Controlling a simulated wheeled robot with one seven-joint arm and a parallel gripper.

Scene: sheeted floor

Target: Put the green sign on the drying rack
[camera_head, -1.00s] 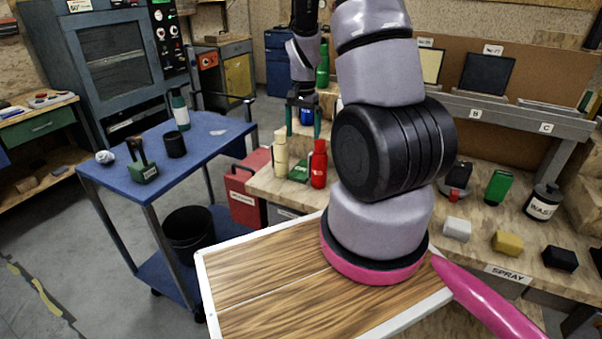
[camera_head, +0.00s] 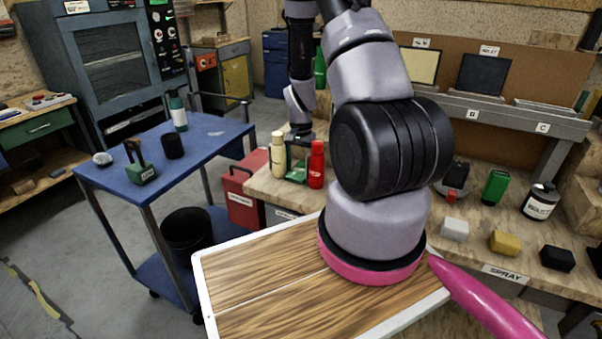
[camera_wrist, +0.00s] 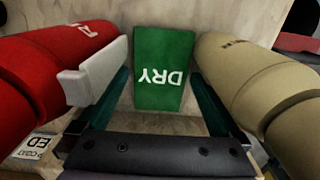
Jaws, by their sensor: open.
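The green sign (camera_wrist: 163,60) reads DRY, upside down in the wrist view. It stands on the wooden bench between a red bottle (camera_wrist: 50,70) and a beige bottle (camera_wrist: 262,85). In the head view the sign (camera_head: 297,172) is partly covered by my gripper (camera_head: 299,150). My gripper (camera_wrist: 155,85) is open, with its fingers at either side of the sign and no clear contact. Its left finger is close to the red bottle, its right finger close to the beige one. A grey raised rack (camera_head: 560,122) with flat panels and letter labels stands at right; I cannot tell if it is the drying rack.
The red bottle (camera_head: 317,165) and beige bottle (camera_head: 278,156) leave little side room. A blue cart (camera_head: 215,137) is at left.

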